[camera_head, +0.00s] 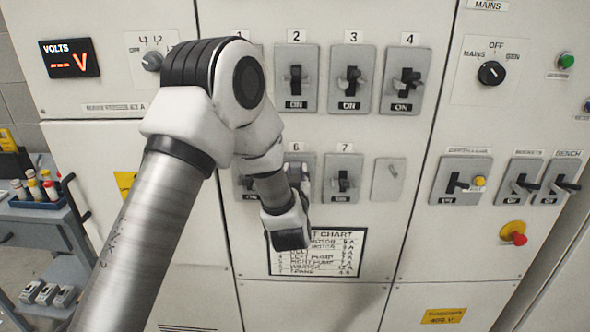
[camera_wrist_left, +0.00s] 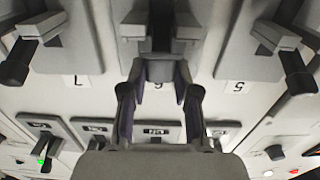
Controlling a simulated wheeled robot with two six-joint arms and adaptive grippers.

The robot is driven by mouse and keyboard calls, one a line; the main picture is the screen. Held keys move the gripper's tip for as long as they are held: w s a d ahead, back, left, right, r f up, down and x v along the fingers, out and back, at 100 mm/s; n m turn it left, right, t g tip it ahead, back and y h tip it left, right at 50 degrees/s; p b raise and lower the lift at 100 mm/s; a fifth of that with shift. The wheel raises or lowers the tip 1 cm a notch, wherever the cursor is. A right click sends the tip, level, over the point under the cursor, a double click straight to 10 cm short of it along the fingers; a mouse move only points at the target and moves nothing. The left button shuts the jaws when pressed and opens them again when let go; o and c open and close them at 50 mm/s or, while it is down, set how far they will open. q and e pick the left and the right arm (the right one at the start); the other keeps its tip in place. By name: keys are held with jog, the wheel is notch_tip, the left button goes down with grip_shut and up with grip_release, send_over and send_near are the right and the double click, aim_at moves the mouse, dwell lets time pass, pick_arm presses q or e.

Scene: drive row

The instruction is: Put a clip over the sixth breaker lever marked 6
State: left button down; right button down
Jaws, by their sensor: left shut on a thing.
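The sixth breaker (camera_head: 297,160), marked 6, is in the panel's lower row, partly hidden by my left arm. In the left wrist view its grey housing (camera_wrist_left: 188,26) is at top centre, above an upside-down 6 label. My left gripper (camera_wrist_left: 159,92) is right in front of it, its two dark fingers shut on a dark grey piece (camera_wrist_left: 158,71), apparently the clip, in line with the lever. The lever itself is hidden, so I cannot tell how far the clip is over it. My left gripper also shows in the head view (camera_head: 302,188). My right gripper is out of view.
Breaker 7 (camera_head: 343,178) is close on the right and breaker 5 (camera_wrist_left: 271,40) on the other side. Breakers 1 to 4 are in the row above. A chart (camera_head: 345,262) is below. A trolley (camera_head: 35,222) with bottles and several grey pieces (camera_head: 47,293) stands at left.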

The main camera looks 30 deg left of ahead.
pick_arm(q)
jog(key=shift+w, duration=0.1)
jog(key=shift+d+f+b, duration=0.1)
jog(key=shift+f+b, duration=0.1)
jog(key=shift+b, duration=0.1)
jog(key=c, duration=0.9)
grip_release()
jog(key=shift+r, duration=0.1)
jog(key=shift+o, duration=0.2)
